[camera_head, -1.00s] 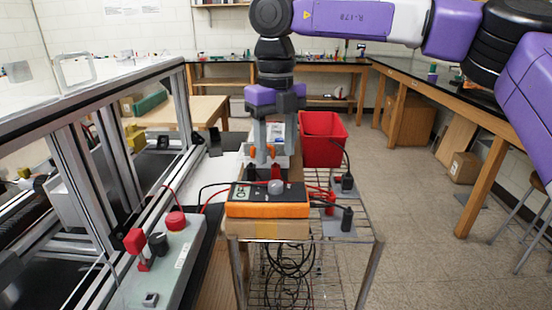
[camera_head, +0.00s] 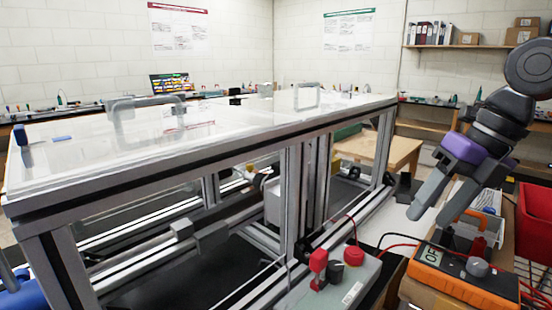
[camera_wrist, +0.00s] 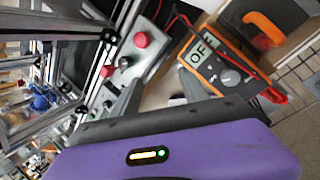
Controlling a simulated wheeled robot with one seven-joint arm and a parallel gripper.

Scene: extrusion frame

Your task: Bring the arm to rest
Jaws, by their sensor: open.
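My gripper (camera_head: 442,208) hangs from the purple and black wrist at the right of the head view. Its two grey fingers are apart with nothing held between them. It is tilted to the lower left, just behind and above the orange multimeter (camera_head: 465,276), whose display reads OFF. The multimeter also shows in the wrist view (camera_wrist: 218,70), beyond the purple gripper body. The fingertips appear clear of the multimeter, though the exact gap is hard to tell.
The aluminium extrusion frame (camera_head: 296,190) with its clear top fills the left and middle. A grey control box (camera_head: 345,285) with red and black knobs stands beside it. A red bin (camera_head: 536,225) is at the right edge. Red and black leads run near the multimeter.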

